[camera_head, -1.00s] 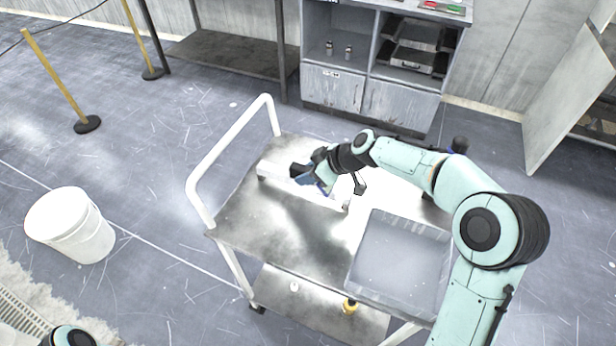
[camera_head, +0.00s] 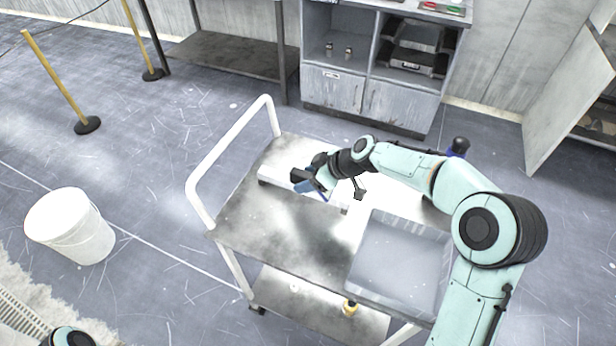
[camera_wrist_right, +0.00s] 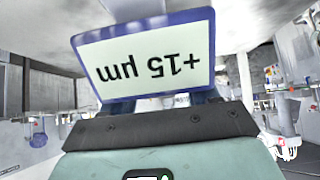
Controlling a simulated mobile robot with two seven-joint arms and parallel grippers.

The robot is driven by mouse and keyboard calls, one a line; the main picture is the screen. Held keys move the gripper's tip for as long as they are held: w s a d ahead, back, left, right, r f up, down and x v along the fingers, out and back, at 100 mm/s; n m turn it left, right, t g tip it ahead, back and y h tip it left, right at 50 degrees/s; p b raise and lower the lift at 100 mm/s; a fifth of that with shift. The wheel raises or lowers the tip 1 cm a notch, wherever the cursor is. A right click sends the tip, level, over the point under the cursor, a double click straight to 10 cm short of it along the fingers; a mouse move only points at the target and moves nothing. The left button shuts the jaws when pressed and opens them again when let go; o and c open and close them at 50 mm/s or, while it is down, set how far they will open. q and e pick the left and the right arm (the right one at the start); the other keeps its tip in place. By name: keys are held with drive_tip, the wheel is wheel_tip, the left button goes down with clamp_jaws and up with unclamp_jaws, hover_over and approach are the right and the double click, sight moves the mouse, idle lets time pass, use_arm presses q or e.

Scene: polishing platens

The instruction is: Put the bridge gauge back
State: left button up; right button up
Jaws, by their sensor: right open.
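The bridge gauge shows as a blue-framed white display (camera_wrist_right: 145,62) reading "+15 µm" upside down, right in front of my right wrist. In the head view its blue part (camera_head: 312,189) is at my right gripper (camera_head: 308,184), above the far side of the cart top. The right gripper is open around or beside the gauge; its fingertips are mostly hidden, so I cannot tell if they touch it. A long white piece (camera_head: 268,176) lies on the cart under the gripper, partly covered by it. My left gripper is out of view.
The metal cart (camera_head: 250,215) has a white push handle (camera_head: 228,146) at left and a grey tray (camera_head: 398,262) at front right. A white bucket (camera_head: 70,226) stands on the floor left. A cabinet (camera_head: 372,100) stands behind. The cart's near left top is clear.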

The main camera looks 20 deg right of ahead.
drive_tip(key=v, duration=1.2)
drive_tip(key=shift+b, duration=0.35)
drive_tip(key=shift+w, duration=0.1)
